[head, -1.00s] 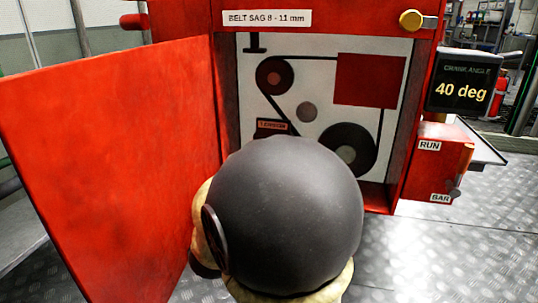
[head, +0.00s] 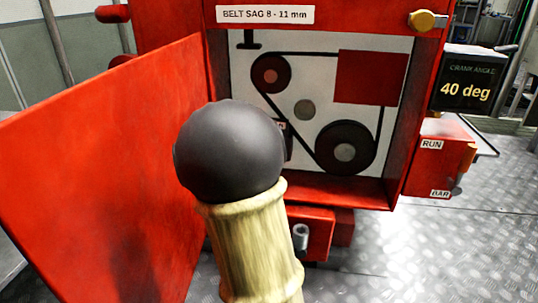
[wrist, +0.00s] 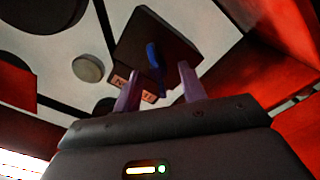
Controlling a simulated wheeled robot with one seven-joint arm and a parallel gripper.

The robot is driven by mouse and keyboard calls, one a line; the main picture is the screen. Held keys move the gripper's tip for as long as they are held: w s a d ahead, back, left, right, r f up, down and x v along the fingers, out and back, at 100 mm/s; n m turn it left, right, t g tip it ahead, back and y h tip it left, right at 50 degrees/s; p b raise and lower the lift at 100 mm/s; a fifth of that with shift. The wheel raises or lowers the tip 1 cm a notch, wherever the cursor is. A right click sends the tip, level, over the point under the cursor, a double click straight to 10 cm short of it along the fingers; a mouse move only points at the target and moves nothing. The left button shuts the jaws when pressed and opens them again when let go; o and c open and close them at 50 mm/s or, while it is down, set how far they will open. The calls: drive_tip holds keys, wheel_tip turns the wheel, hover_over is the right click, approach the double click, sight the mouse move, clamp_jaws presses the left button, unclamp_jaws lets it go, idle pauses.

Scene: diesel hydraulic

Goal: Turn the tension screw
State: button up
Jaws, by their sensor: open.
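In the wrist view, a slim blue piece (wrist: 154,68), apparently the tension screw, stands out from a dark block (wrist: 152,42). A partly covered orange label (wrist: 120,83) is below that block. My gripper (wrist: 158,82) is open, with its two purple fingers on either side of the blue piece's lower end. Whether either finger touches it I cannot tell. In the head view my arm hides the gripper, the screw and most of the tension block.
The red open door (head: 95,170) stands left of my arm. The belt recess has a large pulley (head: 345,147), a small pulley (head: 271,75) and a red block (head: 372,77). A display (head: 466,82) reads 40 deg. A RUN/BAR box (head: 437,160) is at right.

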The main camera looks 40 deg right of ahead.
drive_tip(key=shift+x, duration=1.4)
clamp_jaws()
drive_tip(key=shift+s, duration=0.1)
drive_tip(key=shift+m, duration=0.3)
